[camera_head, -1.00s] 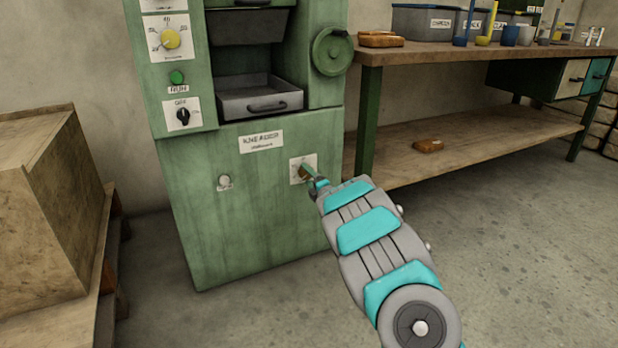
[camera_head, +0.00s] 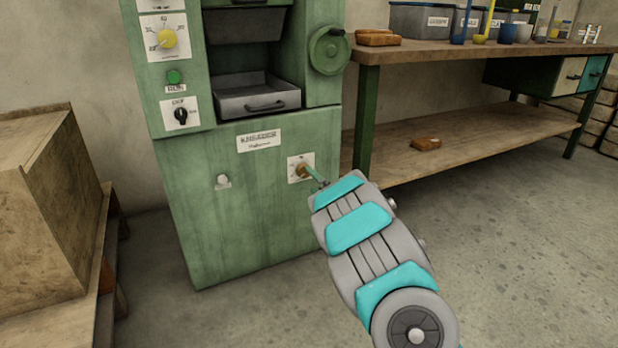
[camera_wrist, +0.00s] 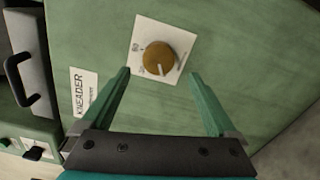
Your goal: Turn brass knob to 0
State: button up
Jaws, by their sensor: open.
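The brass knob (camera_wrist: 159,58) sits on a white marked plate (camera_wrist: 176,38) on the green front of the kneader, and shows near the top centre of the wrist view. In the head view the knob (camera_head: 303,171) is partly hidden behind my gripper (camera_head: 316,175). In the wrist view my gripper (camera_wrist: 157,82) is open, with one green finger on each side below the knob. The fingers hold nothing, and the knob lies between and beyond their tips. The marks on the plate are too small to read surely.
The green kneader (camera_head: 240,215) has a yellow knob (camera_head: 168,38), a green button (camera_head: 174,77), a black switch (camera_head: 181,115) and a handwheel (camera_head: 329,51). A workbench (camera_head: 450,50) stands at right, a wooden crate (camera_head: 35,215) at left. The floor in front is clear.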

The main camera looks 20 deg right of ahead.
jog(key=shift+s+r, duration=0.1)
jog(key=shift+s, duration=1.35)
